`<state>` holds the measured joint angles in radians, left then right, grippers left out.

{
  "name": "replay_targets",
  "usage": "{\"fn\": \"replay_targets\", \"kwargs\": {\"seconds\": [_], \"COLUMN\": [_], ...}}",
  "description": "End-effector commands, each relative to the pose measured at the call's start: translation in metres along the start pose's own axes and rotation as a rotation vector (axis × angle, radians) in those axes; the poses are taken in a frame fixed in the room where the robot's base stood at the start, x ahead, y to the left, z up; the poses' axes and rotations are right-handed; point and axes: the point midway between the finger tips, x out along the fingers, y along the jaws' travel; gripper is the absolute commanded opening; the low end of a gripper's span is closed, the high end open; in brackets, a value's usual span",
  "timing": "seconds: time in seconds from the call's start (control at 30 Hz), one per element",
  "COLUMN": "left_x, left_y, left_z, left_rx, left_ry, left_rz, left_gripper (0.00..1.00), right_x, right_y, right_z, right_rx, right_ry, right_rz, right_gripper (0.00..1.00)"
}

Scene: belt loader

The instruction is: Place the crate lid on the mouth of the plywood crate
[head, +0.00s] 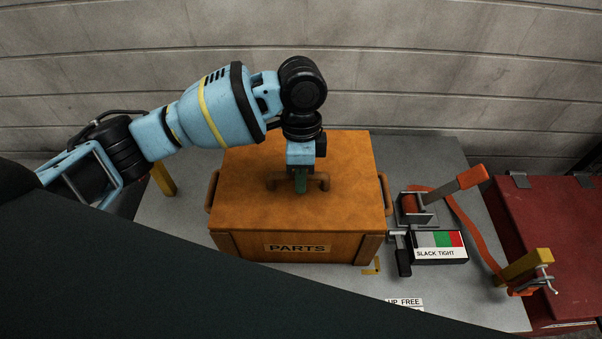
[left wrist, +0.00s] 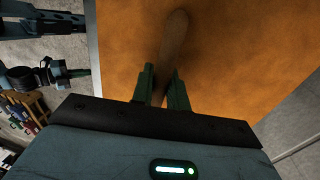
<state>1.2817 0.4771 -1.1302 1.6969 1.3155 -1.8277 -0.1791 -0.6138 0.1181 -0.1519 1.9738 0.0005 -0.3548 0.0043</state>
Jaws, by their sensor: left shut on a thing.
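The plywood crate (head: 297,246) stands on the grey table and bears a "PARTS" label on its front. The orange-brown crate lid (head: 338,160) lies over the crate's mouth and looks about level with its edges; I cannot tell if a small gap is left beneath it. A brown bar handle (head: 320,183) sits at the lid's middle. My left gripper (head: 301,186) points down from above and is shut on this handle. In the left wrist view the green fingers (left wrist: 163,88) stand on either side of the handle (left wrist: 175,40), above the lid (left wrist: 235,50). My right gripper is not in view.
Right of the crate are a ratchet (head: 417,209) with an orange strap (head: 466,225) and a "SLACK TIGHT" gauge (head: 438,246). A yellow post with a clamp (head: 524,266) stands at the table's right. A red chest (head: 555,230) is beyond. Bare grey table (head: 425,155) lies behind.

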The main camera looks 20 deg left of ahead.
Motion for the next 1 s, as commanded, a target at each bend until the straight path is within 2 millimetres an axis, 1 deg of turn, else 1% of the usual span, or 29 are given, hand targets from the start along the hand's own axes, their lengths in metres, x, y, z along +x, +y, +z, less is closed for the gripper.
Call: {"fn": "replay_targets", "kwargs": {"seconds": [0.03,0.07,0.2,0.47,0.57,0.67,0.77,1.0], "left_x": [-0.001,0.000,0.000,-0.001,-0.005,-0.016,-0.034,-0.082], "left_y": [0.000,0.000,0.000,0.000,0.000,0.000,0.000,0.000], "left_z": [0.000,0.000,0.000,0.000,-0.001,-0.001,-0.001,-0.001], "left_rx": [0.000,0.000,0.000,0.000,0.000,0.000,0.001,0.001], "left_ry": [0.001,0.000,0.000,0.000,0.001,0.002,0.003,0.002], "left_rz": [-0.002,0.000,0.000,0.000,-0.002,-0.003,-0.004,-0.003], "left_gripper": [0.00,0.20,0.38,0.38,0.38,0.38,0.38,0.38], "right_x": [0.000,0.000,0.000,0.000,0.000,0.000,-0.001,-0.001], "right_y": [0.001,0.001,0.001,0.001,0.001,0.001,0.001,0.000], "right_z": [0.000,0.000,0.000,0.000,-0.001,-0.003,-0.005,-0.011], "right_rx": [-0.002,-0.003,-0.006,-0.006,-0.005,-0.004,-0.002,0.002], "right_ry": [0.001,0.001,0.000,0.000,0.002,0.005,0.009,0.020], "right_rz": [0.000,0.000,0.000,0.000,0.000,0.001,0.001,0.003], "right_gripper": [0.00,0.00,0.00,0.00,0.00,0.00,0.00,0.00]}}
